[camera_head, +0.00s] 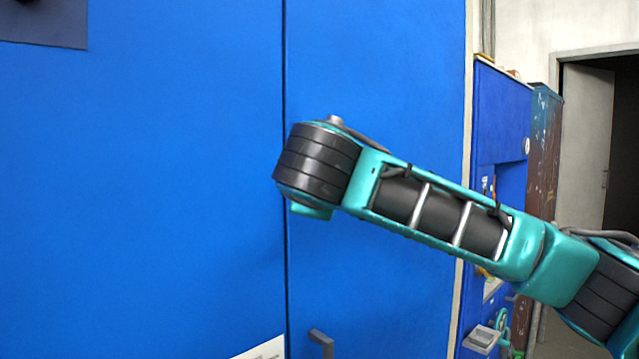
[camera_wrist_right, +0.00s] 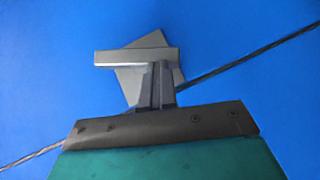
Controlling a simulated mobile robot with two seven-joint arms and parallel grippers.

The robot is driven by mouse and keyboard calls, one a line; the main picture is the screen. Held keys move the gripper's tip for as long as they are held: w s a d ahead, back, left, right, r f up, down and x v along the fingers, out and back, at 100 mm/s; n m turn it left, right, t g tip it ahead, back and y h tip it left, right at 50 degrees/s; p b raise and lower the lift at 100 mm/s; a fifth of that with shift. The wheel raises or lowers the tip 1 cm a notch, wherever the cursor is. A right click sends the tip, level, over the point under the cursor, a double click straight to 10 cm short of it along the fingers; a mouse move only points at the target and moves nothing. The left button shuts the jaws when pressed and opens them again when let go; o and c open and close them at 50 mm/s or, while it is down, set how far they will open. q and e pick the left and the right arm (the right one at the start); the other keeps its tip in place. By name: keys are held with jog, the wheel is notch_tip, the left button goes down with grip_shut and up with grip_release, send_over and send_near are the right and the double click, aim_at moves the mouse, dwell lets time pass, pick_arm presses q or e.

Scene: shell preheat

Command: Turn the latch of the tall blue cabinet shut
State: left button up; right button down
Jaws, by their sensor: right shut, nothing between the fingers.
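The tall blue cabinet (camera_head: 180,180) fills most of the head view, with a dark vertical seam between its two doors. In the right wrist view its latch is a grey bar (camera_wrist_right: 115,57) in front of a grey square plate (camera_wrist_right: 172,76) by the seam. The bar lies at a slant to the seam, not in line with it. My right gripper (camera_wrist_right: 155,85) is shut and empty, its fingertips at the bar's lower edge; I cannot tell if they touch. In the head view my right wrist hides the gripper and most or all of the latch. My left gripper is not in view.
A grey handle (camera_head: 321,342) sticks out low on the right door, below my arm. A white label (camera_head: 262,349) is at the bottom and a dark panel (camera_head: 45,22) at the top left. A smaller blue cabinet (camera_head: 500,110) and a doorway (camera_head: 600,130) stand to the right.

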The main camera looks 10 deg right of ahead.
jog(key=t+b, duration=0.1)
jog(key=f+n+b, duration=0.1)
jog(key=f+n+t+b, duration=0.1)
jog(key=shift+w+d+t+h, duration=0.25)
jog(key=shift+t+h, duration=0.05)
jog(key=shift+n, duration=0.3)
dwell(0.3)
dwell(0.5)
